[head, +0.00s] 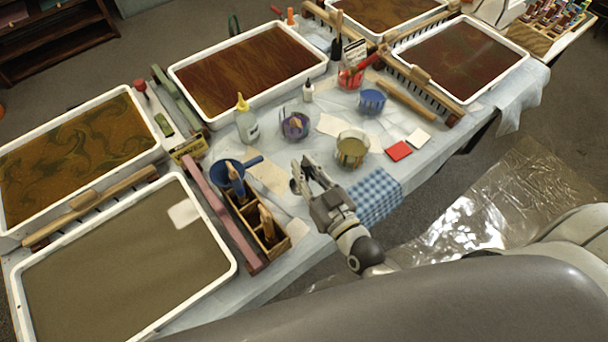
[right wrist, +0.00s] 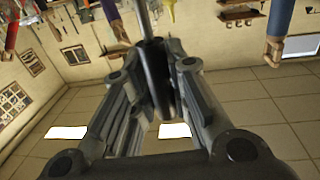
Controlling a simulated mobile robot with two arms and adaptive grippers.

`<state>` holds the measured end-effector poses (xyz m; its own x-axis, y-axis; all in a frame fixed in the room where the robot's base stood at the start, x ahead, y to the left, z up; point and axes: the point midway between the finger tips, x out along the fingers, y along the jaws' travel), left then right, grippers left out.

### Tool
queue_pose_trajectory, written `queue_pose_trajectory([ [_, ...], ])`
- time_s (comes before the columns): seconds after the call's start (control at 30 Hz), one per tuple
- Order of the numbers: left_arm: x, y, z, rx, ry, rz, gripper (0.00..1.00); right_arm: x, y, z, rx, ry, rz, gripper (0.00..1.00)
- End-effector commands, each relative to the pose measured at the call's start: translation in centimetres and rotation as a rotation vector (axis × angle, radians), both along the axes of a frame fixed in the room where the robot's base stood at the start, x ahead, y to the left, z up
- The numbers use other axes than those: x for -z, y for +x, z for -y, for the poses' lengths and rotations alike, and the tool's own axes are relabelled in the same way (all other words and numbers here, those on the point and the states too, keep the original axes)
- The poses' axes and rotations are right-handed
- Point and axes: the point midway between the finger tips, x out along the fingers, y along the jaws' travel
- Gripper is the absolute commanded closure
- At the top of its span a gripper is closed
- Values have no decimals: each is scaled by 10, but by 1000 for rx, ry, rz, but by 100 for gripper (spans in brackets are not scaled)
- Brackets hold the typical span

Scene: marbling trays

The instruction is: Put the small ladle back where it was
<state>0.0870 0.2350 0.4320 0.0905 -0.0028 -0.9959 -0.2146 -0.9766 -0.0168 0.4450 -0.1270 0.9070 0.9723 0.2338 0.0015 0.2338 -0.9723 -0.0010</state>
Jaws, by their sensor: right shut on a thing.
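My right gripper (head: 303,174) is low over the table, between the wooden caddy and the cup of yellowish liquid. The right wrist view shows the gripper (right wrist: 155,75) shut on a dark handle, with a thin metal rod running on from it. I take this to be the small ladle (right wrist: 146,22); its bowl is outside that view. In the head view I cannot make out the ladle clearly at the fingertips. My left gripper is not in view.
A wooden caddy (head: 280,245) with brushes and a blue vessel (head: 238,168) stand left of the gripper. The yellowish cup (head: 352,150), a purple cup (head: 295,126), a blue cup (head: 372,102) and a white bottle (head: 246,124) stand around it. Checked cloth (head: 376,200) lies right.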

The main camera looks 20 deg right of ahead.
Motion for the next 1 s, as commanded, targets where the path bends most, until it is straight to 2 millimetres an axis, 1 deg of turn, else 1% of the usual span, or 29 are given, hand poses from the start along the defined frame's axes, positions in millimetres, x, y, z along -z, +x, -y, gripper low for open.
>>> queue_pose_trajectory([
  [0.17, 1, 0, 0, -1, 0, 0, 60, 10, 10, 0, 0, -2, 1, 100],
  [0.2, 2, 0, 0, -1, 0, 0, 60, 18, 9, 0, 0, -2, -1, 100],
  [0.3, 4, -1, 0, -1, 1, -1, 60, 33, 9, 0, -1, -1, -2, 100],
  [0.4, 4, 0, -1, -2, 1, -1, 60, 39, 9, 1, 0, -1, 1, 100],
  [0.67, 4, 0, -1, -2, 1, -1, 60, 40, 8, 1, 1, -1, 1, 100],
  [0.77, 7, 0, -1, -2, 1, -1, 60, 43, 8, 1, 1, -1, 1, 100],
  [0.8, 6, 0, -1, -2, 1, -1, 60, 43, 8, 0, 1, -1, 1, 81],
  [0.93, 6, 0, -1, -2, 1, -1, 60, 43, 8, 0, 0, -1, 0, 65],
  [0.97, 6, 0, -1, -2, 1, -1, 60, 43, 8, 0, 1, -1, 0, 62],
  [1.0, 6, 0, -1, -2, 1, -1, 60, 43, 8, 0, 1, -1, 0, 62],
])
